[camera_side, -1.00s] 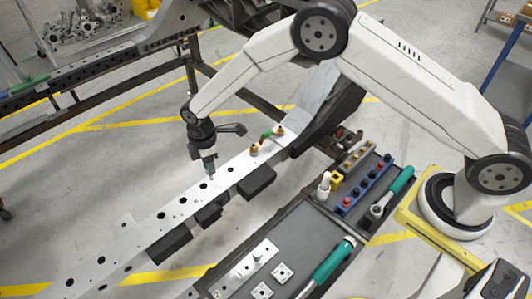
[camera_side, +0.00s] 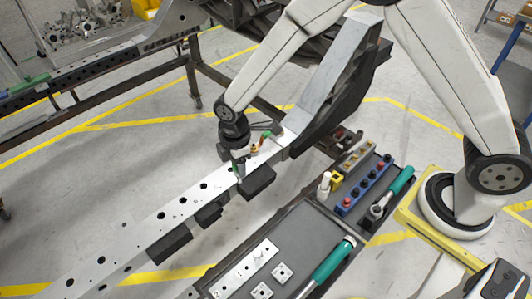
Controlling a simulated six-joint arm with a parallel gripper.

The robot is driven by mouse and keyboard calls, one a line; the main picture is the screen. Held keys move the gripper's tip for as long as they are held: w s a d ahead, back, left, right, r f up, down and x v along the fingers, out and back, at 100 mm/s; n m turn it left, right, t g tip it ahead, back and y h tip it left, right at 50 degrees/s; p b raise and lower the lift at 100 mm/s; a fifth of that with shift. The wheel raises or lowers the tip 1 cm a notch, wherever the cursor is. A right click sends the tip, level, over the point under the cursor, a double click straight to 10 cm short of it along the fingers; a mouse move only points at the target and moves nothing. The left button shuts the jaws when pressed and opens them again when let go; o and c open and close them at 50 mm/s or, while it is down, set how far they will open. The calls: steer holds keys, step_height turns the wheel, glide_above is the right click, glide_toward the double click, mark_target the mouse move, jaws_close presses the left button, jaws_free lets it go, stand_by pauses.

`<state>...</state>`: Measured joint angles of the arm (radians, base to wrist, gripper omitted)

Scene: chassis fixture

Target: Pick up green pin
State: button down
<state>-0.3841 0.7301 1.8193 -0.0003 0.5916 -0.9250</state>
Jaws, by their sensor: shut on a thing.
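My gripper (camera_side: 239,168) points down over the pale perforated beam (camera_side: 190,204), just left of the brass fittings. A small strip of green shows between its jaws, which are shut on the green pin (camera_side: 236,166). The pin is mostly hidden by the fingers and is small in this view. I cannot tell whether its lower end touches the beam. Another green piece (camera_side: 266,134) sits by a brass fitting on the beam, partly behind my gripper.
A grey tray (camera_side: 310,222) in front of the beam holds a blue rack (camera_side: 363,184) with red knobs, green-handled tools (camera_side: 328,262) and metal plates (camera_side: 247,267). Black blocks (camera_side: 170,246) hang along the beam's near side. A dark frame (camera_side: 340,90) rises at the beam's far end.

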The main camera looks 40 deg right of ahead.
steer(key=shift+r, duration=0.2)
stand_by(0.6)
steer(key=shift+r, duration=3)
